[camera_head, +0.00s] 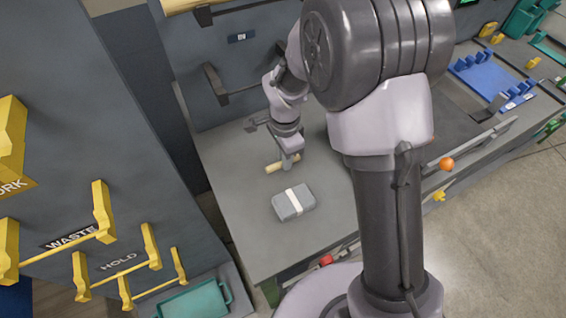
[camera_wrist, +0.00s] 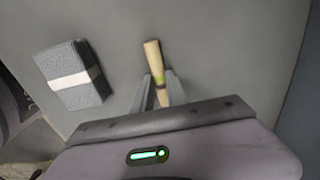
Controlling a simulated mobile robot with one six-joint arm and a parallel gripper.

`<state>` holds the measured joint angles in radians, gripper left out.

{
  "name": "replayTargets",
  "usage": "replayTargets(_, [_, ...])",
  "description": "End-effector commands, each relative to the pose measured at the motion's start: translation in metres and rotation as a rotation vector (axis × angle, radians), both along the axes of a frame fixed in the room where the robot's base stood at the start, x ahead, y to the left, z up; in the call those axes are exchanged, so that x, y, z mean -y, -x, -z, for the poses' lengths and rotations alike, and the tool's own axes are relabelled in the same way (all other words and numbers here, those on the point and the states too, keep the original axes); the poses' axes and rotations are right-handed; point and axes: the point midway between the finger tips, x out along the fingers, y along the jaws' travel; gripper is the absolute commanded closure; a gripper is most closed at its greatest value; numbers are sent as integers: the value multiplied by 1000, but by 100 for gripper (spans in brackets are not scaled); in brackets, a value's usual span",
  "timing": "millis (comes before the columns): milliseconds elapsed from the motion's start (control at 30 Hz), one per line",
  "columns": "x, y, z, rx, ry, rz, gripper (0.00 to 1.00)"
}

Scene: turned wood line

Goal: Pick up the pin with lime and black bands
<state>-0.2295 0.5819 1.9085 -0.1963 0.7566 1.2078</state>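The pin (camera_wrist: 153,56) is a pale turned-wood rod with a lime band and a dark band near its middle. In the wrist view it runs between my two fingers, its far half sticking out past the fingertips. My gripper (camera_wrist: 159,77) has a fingertip close against each side of the pin near the bands, with no clear gap seen. In the head view my gripper (camera_head: 288,163) points down at the grey bench, with the pin (camera_head: 273,169) crossing under it, at or very near the bench top. The bands are not readable there.
A grey block with a white band (camera_head: 294,203) lies on the bench near the pin; it also shows in the wrist view (camera_wrist: 72,76). A grey wall panel stands behind the bench. Yellow rails marked WASTE and HOLD (camera_head: 62,252) are at the left. A blue rack (camera_head: 490,78) is far right.

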Motion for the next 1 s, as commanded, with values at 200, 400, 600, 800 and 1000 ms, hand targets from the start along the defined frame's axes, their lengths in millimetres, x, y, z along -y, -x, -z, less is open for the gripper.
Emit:
replayTargets(200, [0,0,0,0,0,0,100])
replayTargets(400, [0,-1,-20,3,-1,1,100])
replayTargets(600, [0,-1,-76,3,-1,0,100])
replayTargets(800, [0,0,-100,1,0,-1,100])
replayTargets(1000, [19,4,-86,-2,0,-188,100])
